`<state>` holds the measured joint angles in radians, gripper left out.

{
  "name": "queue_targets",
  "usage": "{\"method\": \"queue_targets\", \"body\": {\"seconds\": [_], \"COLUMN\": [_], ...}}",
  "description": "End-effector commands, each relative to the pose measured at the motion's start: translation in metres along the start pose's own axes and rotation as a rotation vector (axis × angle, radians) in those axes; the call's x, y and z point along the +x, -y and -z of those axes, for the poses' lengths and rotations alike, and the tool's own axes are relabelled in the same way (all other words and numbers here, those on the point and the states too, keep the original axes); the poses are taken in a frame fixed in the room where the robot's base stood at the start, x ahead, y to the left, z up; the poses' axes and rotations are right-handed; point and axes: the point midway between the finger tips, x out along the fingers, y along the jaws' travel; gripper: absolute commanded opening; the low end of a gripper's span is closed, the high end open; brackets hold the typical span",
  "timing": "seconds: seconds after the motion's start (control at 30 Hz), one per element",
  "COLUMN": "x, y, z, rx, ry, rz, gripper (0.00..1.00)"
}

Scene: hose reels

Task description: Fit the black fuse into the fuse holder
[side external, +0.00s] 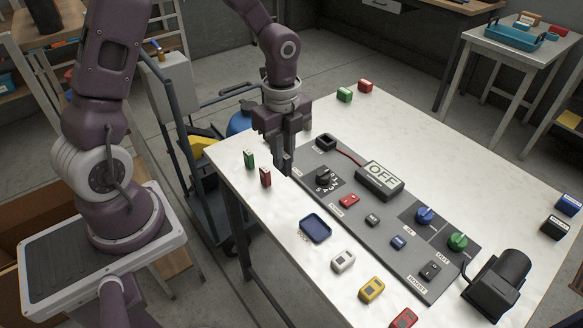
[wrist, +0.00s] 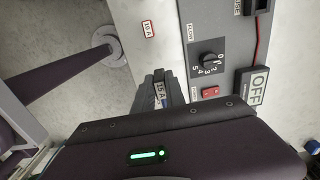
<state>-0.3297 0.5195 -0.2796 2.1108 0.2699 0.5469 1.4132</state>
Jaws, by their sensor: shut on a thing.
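My gripper (side external: 284,160) is above the table's left part, pointing down, next to the panel's left end. It is shut on the black fuse, whose white "15 A" label (wrist: 158,95) shows between the dark fingers in the wrist view. The fingers hide most of the fuse. The fuse holder (side external: 325,142) is a dark block with a recess at the far left end of the grey panel (side external: 390,226). It lies to the right of my gripper and apart from it. The holder also shows partly at the top of the wrist view (wrist: 256,6).
The panel carries a dial (side external: 323,176), an OFF display (side external: 381,177), switches and knobs. A blue tray (side external: 316,228) and several small devices lie in front. A black motor (side external: 499,284) is at right.

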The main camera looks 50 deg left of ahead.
Motion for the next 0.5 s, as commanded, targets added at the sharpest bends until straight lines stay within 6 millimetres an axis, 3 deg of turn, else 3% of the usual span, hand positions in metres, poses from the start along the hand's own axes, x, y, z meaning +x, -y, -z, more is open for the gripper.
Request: {"method": "queue_targets", "body": {"seconds": [0.17,0.4,0.5], "x": [-0.002,-0.007,-0.013], "y": [0.054,0.152,0.182], "z": [-0.026,-0.075,-0.084], "rx": [-0.062,-0.094,-0.058], "ry": [0.003,-0.001,-0.002], "rz": [-0.017,-0.025,-0.015], "gripper": [0.00,0.00,0.00]}}
